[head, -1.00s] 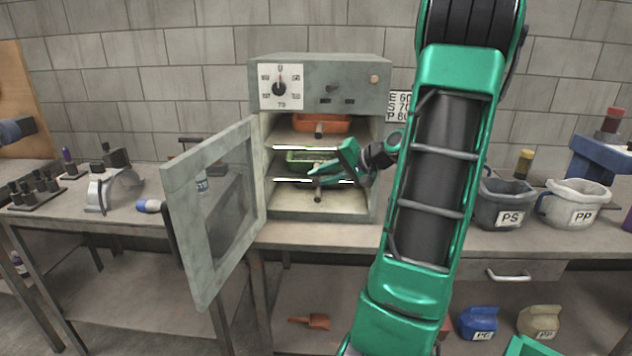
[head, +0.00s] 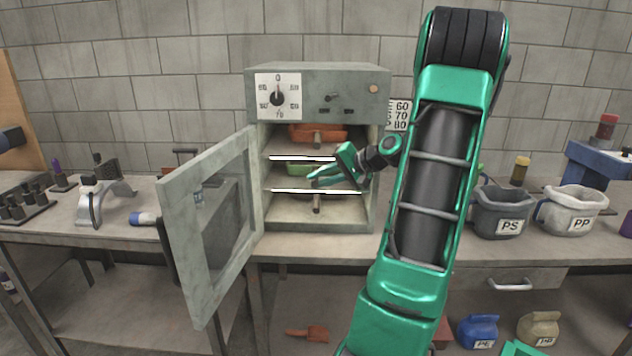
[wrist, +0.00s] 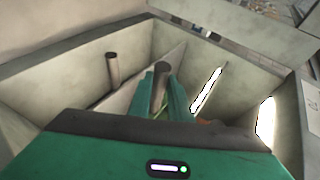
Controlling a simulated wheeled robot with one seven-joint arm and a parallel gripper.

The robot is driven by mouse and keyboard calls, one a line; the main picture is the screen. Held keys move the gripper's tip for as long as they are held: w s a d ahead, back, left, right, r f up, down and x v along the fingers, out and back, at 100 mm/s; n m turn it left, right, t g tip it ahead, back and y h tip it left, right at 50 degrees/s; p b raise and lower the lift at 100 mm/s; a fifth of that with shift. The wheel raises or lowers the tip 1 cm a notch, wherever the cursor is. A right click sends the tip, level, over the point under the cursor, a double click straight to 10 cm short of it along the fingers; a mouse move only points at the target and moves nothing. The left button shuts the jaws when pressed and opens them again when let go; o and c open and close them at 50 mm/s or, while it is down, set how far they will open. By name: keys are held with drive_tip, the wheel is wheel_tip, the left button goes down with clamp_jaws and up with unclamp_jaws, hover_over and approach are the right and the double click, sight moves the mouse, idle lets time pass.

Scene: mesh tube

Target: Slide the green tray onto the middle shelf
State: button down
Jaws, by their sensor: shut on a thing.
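The green tray (head: 302,169) is in the middle compartment of the grey oven cabinet, partly hidden by my gripper in the head view. My gripper (head: 318,176) reaches in at the cabinet's open front. In the wrist view, the fingers of my gripper (wrist: 161,98) are shut around a dark upright handle (wrist: 161,76). Only a thin green sliver of the tray shows between the fingers there. The bright-edged middle shelf (head: 290,190) runs just below the tray. I cannot tell how deep the tray sits or whether it rests flat on the shelf.
An orange tray (head: 318,132) sits on the shelf above. Another dark handle (head: 316,204) shows in the bottom compartment. The cabinet door (head: 208,225) stands open to the left. Grey PS (head: 500,212) and white PP (head: 574,210) buckets stand on the bench at right.

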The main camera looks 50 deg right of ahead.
drive_tip(key=shift+s+d+f, duration=0.1)
drive_tip(key=shift+d+f, duration=0.05)
drive_tip(key=c, duration=1.5)
unclamp_jaws()
drive_tip(key=shift+c, duration=0.2)
drive_tip(key=shift+o, duration=0.8)
drive_tip(key=shift+f, duration=0.1)
drive_tip(key=o, duration=0.4)
drive_tip(key=shift+r, duration=0.55)
drive_tip(key=shift+c, duration=0.2)
drive_tip(key=shift+r, duration=1.05)
